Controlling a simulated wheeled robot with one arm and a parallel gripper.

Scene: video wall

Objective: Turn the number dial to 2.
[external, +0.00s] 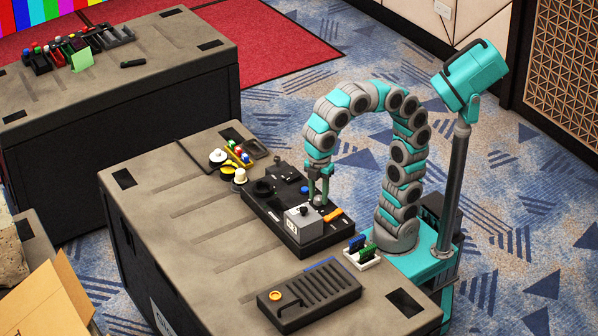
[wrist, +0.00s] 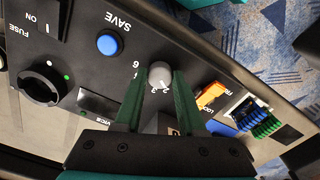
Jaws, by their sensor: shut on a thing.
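The number dial is a small light grey knob (wrist: 160,74) on the black panel (wrist: 85,75), with a few small white digits around it. In the external view the knob (external: 319,200) sits beside a grey box. My gripper (external: 319,183) points down at it from above. In the wrist view the green fingers of my gripper (wrist: 159,80) stand on either side of the knob, shut on it. The fingers hide part of the number ring. I cannot tell which number the knob points to.
A blue SAVE button (wrist: 109,43), a large black FUSE knob (wrist: 40,84) and an orange lock part (wrist: 212,96) are close by on the panel. The grey box (external: 302,223) stands just beside the fingers. Green and blue connectors (external: 362,248) sit at the table's right edge.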

